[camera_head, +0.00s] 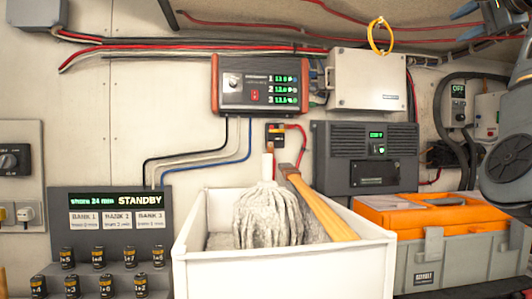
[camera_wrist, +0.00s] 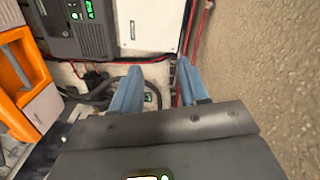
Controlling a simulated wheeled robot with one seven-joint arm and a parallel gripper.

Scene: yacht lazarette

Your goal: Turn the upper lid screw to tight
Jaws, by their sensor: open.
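No lid screw can be made out clearly in either view. A pale closed box (camera_head: 366,80) with a flat lid is on the wall at upper right in the head view. Part of a white box also shows at the top of the wrist view (camera_wrist: 150,25); its screws are too small to tell. My gripper (camera_wrist: 160,68) has two blue fingers, apart and with nothing between them. The fingers point toward the wall with cables below the box. In the head view, blue finger parts show at the top right edge, right of the pale box.
A yellow loop (camera_head: 380,37) hangs at the pale box's top edge. Red and black cables run along the wall. An orange-lidded toolbox (camera_head: 440,262), a white bin (camera_head: 285,272) with a mop, and a grey charger (camera_head: 365,160) stand below.

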